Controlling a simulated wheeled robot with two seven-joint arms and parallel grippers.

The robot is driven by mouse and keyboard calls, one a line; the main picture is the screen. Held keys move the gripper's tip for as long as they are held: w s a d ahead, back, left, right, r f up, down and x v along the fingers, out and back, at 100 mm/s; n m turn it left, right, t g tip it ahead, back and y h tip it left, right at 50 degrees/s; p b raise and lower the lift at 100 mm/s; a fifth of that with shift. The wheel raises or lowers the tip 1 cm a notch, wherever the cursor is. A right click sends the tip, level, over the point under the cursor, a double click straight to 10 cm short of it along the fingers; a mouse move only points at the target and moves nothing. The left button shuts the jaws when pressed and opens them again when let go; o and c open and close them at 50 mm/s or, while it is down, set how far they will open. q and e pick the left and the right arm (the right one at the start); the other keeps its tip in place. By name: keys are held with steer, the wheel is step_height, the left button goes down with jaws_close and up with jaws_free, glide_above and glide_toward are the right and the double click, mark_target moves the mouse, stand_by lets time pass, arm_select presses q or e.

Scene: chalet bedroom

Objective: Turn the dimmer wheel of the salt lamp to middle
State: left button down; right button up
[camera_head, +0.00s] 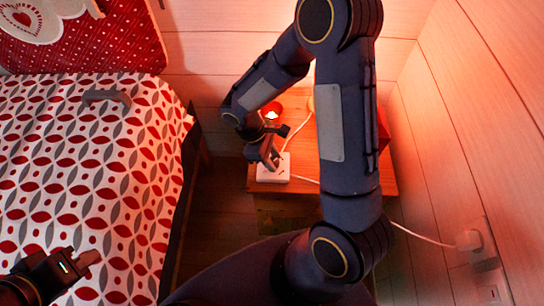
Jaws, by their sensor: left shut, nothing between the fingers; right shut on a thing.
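The white dimmer box (274,177) sits on the front left part of the wooden nightstand (300,200), with a pale cord running from it. My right gripper (270,163) points down at the box and is shut on its dimmer wheel. The fingers hide the wheel, so its setting cannot be read. The salt lamp is mostly hidden behind my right arm; a warm orange glow spreads over the wall there. My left gripper (91,260) is shut and empty, low at the left over the bed.
A red candle holder (271,107) with a bright light stands behind my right gripper. A bed (85,170) with a red, grey and white patterned cover fills the left. A pale plug (469,240) sits in the right wall, its cord running to the nightstand. Bare floor shows between bed and nightstand.

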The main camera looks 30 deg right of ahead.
stand_by(0.4)
steer(key=o, duration=1)
steer(key=p+v, duration=0.1)
steer(key=v, duration=0.7)
steer(key=shift+p, duration=0.4)
